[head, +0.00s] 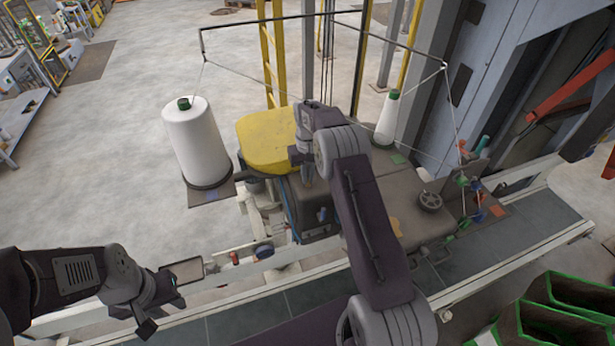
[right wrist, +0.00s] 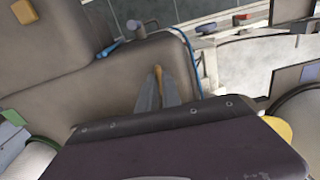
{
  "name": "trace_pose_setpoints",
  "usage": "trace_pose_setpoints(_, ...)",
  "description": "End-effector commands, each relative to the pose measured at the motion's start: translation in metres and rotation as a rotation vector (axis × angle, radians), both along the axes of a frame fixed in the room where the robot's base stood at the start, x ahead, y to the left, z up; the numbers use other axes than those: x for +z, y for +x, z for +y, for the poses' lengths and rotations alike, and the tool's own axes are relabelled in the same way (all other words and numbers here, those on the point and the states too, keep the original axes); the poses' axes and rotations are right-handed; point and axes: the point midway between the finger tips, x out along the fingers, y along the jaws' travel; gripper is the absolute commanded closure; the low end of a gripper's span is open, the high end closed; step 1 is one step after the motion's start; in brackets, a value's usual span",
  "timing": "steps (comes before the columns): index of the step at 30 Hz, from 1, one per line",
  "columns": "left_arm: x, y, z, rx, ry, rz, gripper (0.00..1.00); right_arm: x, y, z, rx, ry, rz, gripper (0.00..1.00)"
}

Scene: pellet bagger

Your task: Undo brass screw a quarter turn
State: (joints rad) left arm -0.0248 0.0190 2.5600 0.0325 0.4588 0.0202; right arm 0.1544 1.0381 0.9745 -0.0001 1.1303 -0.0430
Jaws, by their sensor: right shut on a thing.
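My left gripper (head: 165,308) is low at the left, over the near conveyor edge, apart from the machine. Its fingers look spread and empty.
A yellow cover (head: 265,140) sits at the machine's back left. A large white thread cone (head: 195,142) stands left of it, a smaller cone (head: 388,118) behind. Threads run from an overhead bar (head: 300,17).

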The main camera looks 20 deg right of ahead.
Motion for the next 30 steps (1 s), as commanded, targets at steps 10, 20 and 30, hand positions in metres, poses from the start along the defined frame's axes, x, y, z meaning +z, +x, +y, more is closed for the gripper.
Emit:
trace_pose_setpoints(10,-0.0002,0.0,0.0,0.0,0.0,0.0,0.64,0.0023,0.0022,-0.0005,0.068,-0.002,-0.008,1.0)
trace_pose_setpoints(20,-0.0002,0.0,0.0,0.0,0.0,0.0,0.64,0.0024,0.0024,-0.0005,0.071,-0.002,-0.009,1.0)
trace_pose_setpoints(30,-0.0003,0.0,0.0,0.0,0.0,0.0,0.64,0.0012,0.0012,-0.0001,0.07,-0.002,-0.005,0.7)
